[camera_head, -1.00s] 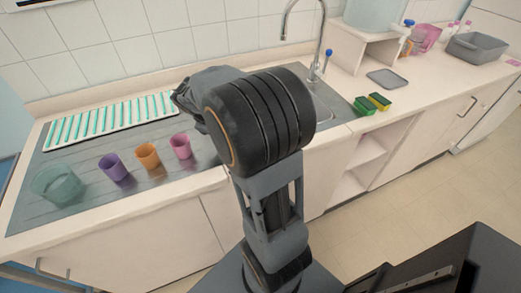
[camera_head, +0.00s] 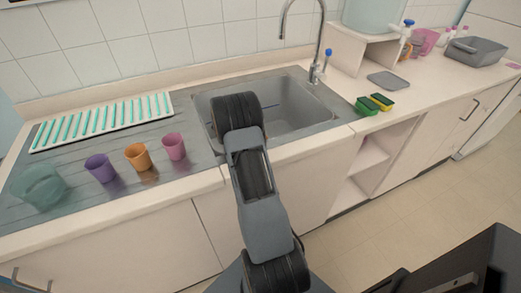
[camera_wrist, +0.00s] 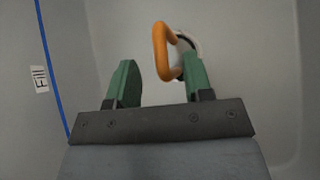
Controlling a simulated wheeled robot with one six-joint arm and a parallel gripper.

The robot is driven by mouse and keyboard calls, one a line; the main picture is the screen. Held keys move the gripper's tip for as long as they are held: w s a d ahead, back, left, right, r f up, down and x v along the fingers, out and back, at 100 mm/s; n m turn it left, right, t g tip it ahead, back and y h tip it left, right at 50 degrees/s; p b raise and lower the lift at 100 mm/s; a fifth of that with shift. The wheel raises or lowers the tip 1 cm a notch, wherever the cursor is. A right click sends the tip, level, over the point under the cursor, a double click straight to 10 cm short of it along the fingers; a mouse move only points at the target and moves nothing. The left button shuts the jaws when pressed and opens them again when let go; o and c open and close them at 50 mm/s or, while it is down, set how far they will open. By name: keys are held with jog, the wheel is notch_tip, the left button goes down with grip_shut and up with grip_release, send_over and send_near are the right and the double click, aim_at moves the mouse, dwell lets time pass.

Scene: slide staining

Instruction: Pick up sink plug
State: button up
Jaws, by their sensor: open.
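In the wrist view my gripper (camera_wrist: 160,85) is open, with its two green fingers apart. The sink plug (camera_wrist: 162,50) shows as an orange loop handle just beyond the fingertips, nearer the right finger. A pale round part lies behind the loop, partly hidden by the right finger. I cannot tell whether the loop is between the fingers or beyond them. In the head view my arm reaches into the grey sink (camera_head: 300,105). The gripper and the plug are hidden there behind my arm.
A blue line and a "Fill" label (camera_wrist: 41,79) mark the sink wall. Purple, orange and pink cups (camera_head: 137,157) stand left of the sink, with a rack (camera_head: 100,122) behind them. A tap (camera_head: 318,50) stands behind the sink; sponges (camera_head: 367,106) lie to its right.

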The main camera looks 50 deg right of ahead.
jog(key=x, duration=0.5)
jog(key=shift+c, duration=0.2)
jog(key=shift+a, duration=0.1)
grip_shut()
jog(key=shift+r, duration=0.1)
